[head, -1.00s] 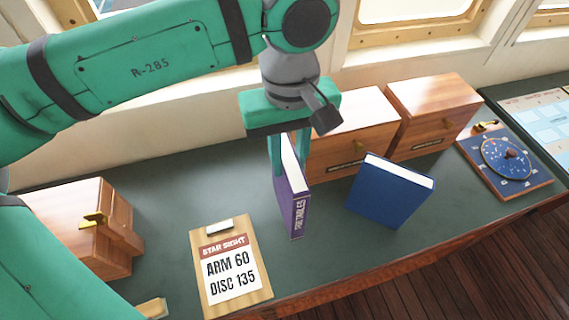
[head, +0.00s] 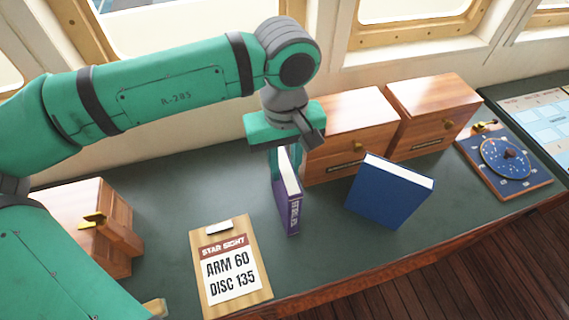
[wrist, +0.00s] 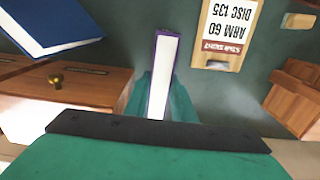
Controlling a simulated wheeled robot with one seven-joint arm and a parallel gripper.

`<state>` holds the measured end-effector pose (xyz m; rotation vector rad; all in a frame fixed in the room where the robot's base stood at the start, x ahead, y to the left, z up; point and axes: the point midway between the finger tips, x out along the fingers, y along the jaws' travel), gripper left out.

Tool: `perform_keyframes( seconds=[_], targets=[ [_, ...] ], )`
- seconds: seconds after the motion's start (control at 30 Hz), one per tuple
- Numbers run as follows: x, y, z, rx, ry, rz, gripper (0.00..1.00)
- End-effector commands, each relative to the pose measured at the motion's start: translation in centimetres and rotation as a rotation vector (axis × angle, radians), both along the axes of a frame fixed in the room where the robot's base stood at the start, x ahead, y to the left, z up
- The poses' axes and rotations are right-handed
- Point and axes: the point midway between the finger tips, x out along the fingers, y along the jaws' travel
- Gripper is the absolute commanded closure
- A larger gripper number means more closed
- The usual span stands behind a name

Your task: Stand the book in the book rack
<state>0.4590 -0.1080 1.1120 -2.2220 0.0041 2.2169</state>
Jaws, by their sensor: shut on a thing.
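A purple book (head: 286,200) is held upright between the fingers of my gripper (head: 284,165), its white page edge up and its lettered spine towards the head camera. In the wrist view the book (wrist: 162,75) is seen end-on between the teal fingers. My gripper is shut on it, over the desk in front of the wooden drawer boxes. I cannot tell whether its lower edge touches the desk. No book rack can be made out for sure; a pale wooden piece (head: 154,308) shows at the bottom edge, mostly hidden by my arm.
A blue book (head: 388,193) stands tilted to the right of the purple one. Two drawer boxes (head: 345,135) (head: 430,110) stand behind. A clipboard (head: 231,268) lies in front, a wooden box with brass handle (head: 95,230) at left, a dial panel (head: 505,160) at right. The desk's left middle (head: 190,180) is clear.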

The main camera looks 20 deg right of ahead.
Motion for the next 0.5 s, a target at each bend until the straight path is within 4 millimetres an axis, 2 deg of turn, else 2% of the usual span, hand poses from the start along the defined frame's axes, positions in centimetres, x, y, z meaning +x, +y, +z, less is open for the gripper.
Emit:
perform_keyframes(
  seconds=[0.13,0.17,0.23,0.5],
  targets=[
    [0.01,-0.02,-0.25,-0.001,0.000,0.000,1.00],
    [0.00,0.00,-0.31,0.000,0.000,0.000,0.75],
    [0.00,0.00,-0.27,0.000,0.000,0.000,0.58],
    [0.00,0.00,-0.25,0.000,0.000,0.000,0.58]
  ],
)
